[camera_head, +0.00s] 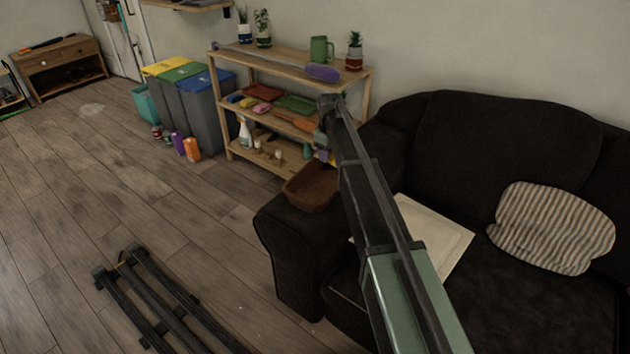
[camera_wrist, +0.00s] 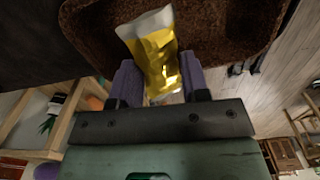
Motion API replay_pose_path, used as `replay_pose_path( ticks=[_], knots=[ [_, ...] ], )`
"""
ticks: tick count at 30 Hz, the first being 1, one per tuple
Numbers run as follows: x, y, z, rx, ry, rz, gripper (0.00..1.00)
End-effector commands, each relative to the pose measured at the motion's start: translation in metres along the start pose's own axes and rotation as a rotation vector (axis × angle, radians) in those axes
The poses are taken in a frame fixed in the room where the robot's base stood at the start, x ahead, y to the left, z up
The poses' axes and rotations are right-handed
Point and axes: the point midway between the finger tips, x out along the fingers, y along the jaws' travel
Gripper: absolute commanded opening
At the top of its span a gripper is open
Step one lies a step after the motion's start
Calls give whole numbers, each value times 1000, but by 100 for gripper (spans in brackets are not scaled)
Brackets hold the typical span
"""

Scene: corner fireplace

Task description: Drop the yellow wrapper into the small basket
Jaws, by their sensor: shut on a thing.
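The yellow wrapper (camera_wrist: 155,55), shiny gold with pale ends, is pinched between the two purple fingers of my gripper (camera_wrist: 158,82) in the wrist view. The small basket (camera_wrist: 222,28), brown and with rounded corners, lies just beyond the wrapper there, and the wrapper overlaps it in the picture. In the head view the basket (camera_head: 312,187) rests on the left arm of the dark sofa. I cannot tell the exact gap between wrapper and basket.
The dark sofa (camera_head: 455,135) holds a striped cushion (camera_head: 553,228) and a pale flat board (camera_head: 435,230). A wooden shelf (camera_head: 290,62) with plants, a mug and cleaning things stands close behind the basket. Lidded bins (camera_head: 205,105) stand left of it. The floor at left is mostly open.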

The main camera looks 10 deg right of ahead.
Motion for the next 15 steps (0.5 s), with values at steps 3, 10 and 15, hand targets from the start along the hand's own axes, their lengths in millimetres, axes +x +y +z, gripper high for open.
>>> replay_pose_path(
  ticks=[3,10,15],
  knots=[
    [17,0,0,0,0,0,0],
    [53,0,0,0,0,0,0],
    [60,0,0,0,0,0,0]
  ],
)
